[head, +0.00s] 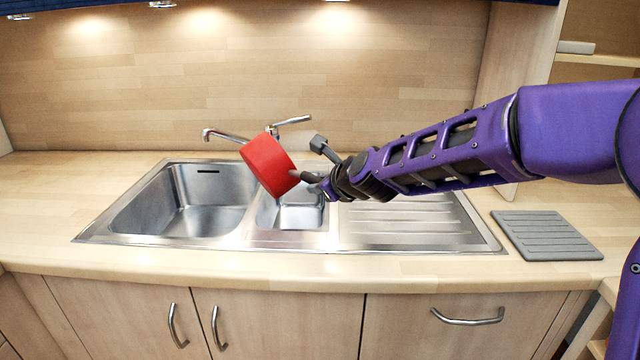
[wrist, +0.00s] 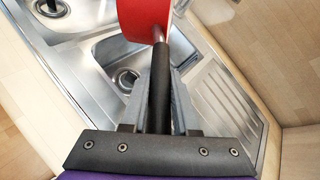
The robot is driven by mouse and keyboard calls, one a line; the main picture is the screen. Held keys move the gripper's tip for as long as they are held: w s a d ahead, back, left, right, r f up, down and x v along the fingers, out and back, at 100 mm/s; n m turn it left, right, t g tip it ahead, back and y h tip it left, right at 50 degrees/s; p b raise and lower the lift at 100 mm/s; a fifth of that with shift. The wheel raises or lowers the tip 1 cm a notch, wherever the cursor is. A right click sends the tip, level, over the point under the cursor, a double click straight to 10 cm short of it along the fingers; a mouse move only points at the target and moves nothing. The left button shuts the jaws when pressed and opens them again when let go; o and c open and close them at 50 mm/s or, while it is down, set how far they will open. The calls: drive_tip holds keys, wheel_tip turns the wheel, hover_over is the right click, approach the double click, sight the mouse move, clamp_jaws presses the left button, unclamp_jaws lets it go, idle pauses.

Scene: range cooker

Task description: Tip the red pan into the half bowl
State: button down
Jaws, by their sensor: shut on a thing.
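The red pan (head: 268,164) is held in the air above the sink, tilted, with its side toward the head camera. My gripper (head: 312,179) is shut on its dark handle; in the wrist view the handle (wrist: 160,88) lies between my two fingers, with the red pan (wrist: 143,18) beyond. The half bowl (head: 297,215) is the small basin in the middle of the steel sink unit; the pan hangs above and to its left edge. The half bowl (wrist: 103,64) also shows in the wrist view, with its drain visible. The pan's inside is hidden.
The large bowl (head: 195,205) lies left of the half bowl and the ribbed drainer (head: 415,225) lies right. A tap (head: 228,137) stands behind, close to the pan. A grey ribbed mat (head: 546,235) lies on the right worktop. The left worktop is clear.

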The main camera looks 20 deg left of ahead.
drive_tip(key=shift+w+d, duration=0.1)
drive_tip(key=shift+w+d+f+m, duration=0.15)
drive_tip(key=shift+w+d+m, duration=0.1)
drive_tip(key=shift+m, duration=0.15)
drive_tip(key=shift+w+d+f+m+g+y, duration=0.2)
drive_tip(key=shift+w+m+g+y, duration=0.1)
drive_tip(key=shift+g+y, duration=0.15)
idle(1.1)
drive_tip(key=shift+d+f, duration=0.1)
drive_tip(key=shift+f, duration=0.1)
drive_tip(key=shift+w+d+f+m+g+y, duration=0.2)
drive_tip(key=shift+w+m+g+y, duration=0.1)
drive_tip(key=shift+m+g, duration=0.1)
idle(1.1)
drive_tip(key=shift+w+d+f+y, duration=0.1)
drive_tip(key=shift+w+d+y, duration=0.05)
drive_tip(key=shift+y, duration=0.1)
idle(0.5)
